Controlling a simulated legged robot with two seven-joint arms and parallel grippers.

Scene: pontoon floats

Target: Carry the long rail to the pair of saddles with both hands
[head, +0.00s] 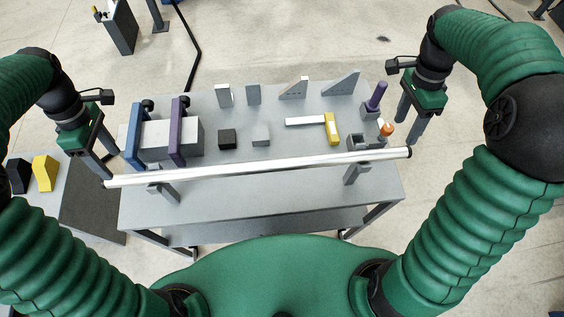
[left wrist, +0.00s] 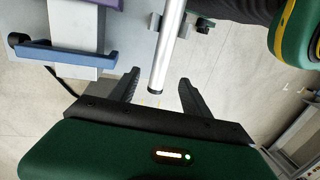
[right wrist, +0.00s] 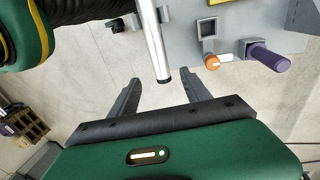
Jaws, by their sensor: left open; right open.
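The long rail (head: 250,166) is a bright silver bar with dark end caps, lying left to right above the table's near side. Two small grey forked supports, left (head: 164,190) and right (head: 356,173), stand beneath it near its ends; they may be the saddles, and I cannot tell whether the rail touches them. My left gripper (head: 108,166) is open at the rail's left end; in the left wrist view the rail end (left wrist: 158,84) lies between the fingertips. My right gripper (head: 406,132) is open at the right end; in the right wrist view that rail end (right wrist: 162,75) lies between the fingertips.
The grey table (head: 240,203) holds a blue clamp (head: 134,138), a purple clamp (head: 177,135), a black block (head: 227,139), a yellow piece (head: 331,129), a purple cylinder (head: 377,95) and an orange-topped piece (head: 387,130). A side stand (head: 85,205) is at left. The table's near strip is clear.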

